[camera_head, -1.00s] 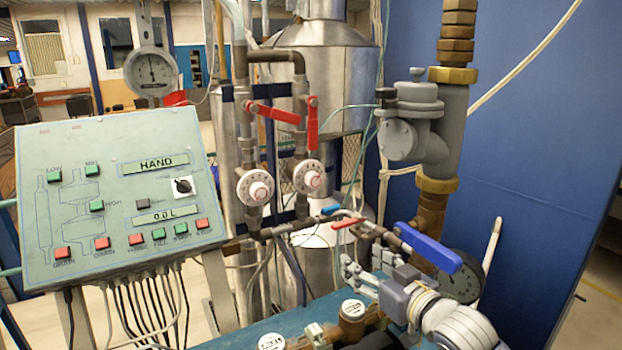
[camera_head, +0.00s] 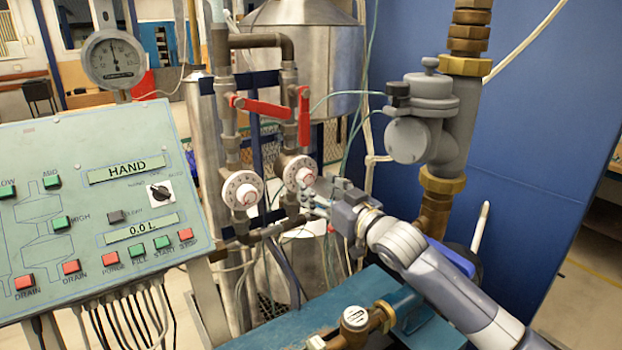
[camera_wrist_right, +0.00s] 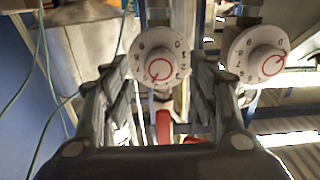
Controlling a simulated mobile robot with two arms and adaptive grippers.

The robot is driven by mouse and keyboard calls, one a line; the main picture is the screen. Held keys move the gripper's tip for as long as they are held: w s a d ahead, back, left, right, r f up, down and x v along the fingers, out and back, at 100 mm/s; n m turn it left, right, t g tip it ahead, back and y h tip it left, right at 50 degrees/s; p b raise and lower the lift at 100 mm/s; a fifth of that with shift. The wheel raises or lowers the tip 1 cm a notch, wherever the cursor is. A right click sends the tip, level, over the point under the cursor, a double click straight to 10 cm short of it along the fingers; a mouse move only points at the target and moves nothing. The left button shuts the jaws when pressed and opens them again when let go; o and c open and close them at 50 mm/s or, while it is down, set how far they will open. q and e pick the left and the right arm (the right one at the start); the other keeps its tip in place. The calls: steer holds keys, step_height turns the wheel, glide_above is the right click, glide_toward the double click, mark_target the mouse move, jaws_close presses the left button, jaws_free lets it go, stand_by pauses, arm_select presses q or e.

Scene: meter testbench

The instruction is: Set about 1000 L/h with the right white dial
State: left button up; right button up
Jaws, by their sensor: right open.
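The right white dial (camera_head: 299,172) has a red mark on its face and sits on the right vertical pipe. The left white dial (camera_head: 242,190) is on the pipe beside it. My right gripper (camera_head: 314,201) is open and empty, at the lower right of the right dial. In the right wrist view, the right dial (camera_wrist_right: 158,58) shows between the two open fingers (camera_wrist_right: 160,72), near their tips. I cannot tell whether either finger touches it. The left dial (camera_wrist_right: 257,54) lies outside the fingers there. My left gripper is not in view.
Red lever handles (camera_head: 265,108) are above the dials. A sloped control panel (camera_head: 85,215) reading HAND and 0.0 L stands at left. A grey valve body (camera_head: 430,125) on a thick pipe is at right. A round gauge (camera_head: 113,60) is at upper left.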

mark_target(309, 181)
steer(key=shift+x, duration=0.95)
steer(key=shift+w+a+r+p, duration=0.1)
steer(key=shift+w+a+p, duration=0.15)
steer(key=shift+p, duration=0.1)
steer(key=shift+w, duration=0.2)
steer(key=shift+w+a, duration=0.15)
steer(key=c, duration=1.1)
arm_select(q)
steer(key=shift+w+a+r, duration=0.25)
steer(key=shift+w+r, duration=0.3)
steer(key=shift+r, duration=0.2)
arm_select(e)
steer(key=shift+o, duration=0.2)
